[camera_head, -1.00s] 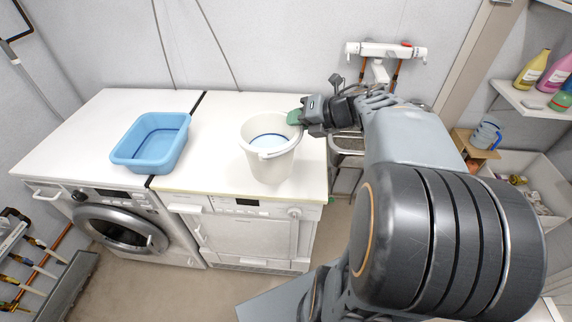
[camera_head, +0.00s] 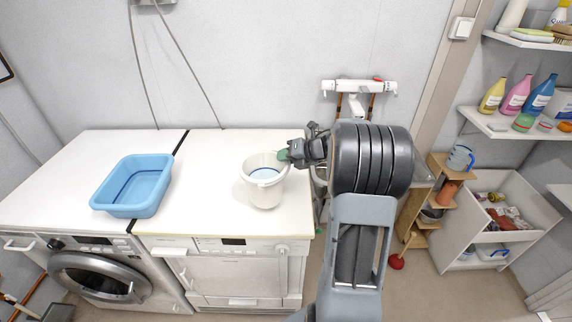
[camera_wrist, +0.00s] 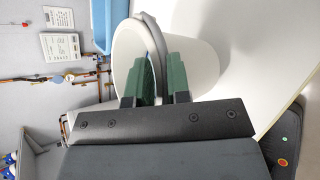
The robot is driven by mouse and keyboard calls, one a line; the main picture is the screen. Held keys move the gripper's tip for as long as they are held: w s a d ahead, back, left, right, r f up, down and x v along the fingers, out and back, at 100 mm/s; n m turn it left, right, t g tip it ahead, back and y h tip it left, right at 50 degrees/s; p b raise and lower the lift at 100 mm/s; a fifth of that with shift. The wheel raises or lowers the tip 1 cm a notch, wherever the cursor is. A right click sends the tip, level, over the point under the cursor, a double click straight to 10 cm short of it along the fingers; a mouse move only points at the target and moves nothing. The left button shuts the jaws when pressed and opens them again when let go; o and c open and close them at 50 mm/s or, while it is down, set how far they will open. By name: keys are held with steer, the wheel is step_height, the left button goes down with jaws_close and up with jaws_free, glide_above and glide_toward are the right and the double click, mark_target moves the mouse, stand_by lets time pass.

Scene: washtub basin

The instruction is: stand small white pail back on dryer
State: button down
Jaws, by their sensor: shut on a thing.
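The small white pail (camera_head: 266,190) is upright over the right part of the dryer's white top (camera_head: 215,205). Its base looks at or very near the surface; I cannot tell whether it touches. My gripper (camera_head: 285,156) reaches in from the right and is shut on the pail's rim. In the wrist view, the green fingers of my gripper (camera_wrist: 159,78) straddle the wall of the pail (camera_wrist: 195,55), with the grey handle beside them. A blue patch shows inside the pail in the head view.
A blue basin (camera_head: 136,186) stands to the left on the washing machine's top (camera_head: 60,170). A pipe fitting (camera_head: 360,87) is on the wall behind my arm. Shelves with bottles (camera_head: 517,94) are at the right. The dryer top left of the pail is clear.

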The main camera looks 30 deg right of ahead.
steer(key=shift+w+d+f, duration=0.15)
steer(key=shift+w+f, duration=0.05)
steer(key=shift+w+d+f+p, duration=0.1)
steer(key=shift+f+p, duration=0.25)
steer(key=shift+f, duration=1.35)
steer(key=c, duration=1.1)
jaws_free()
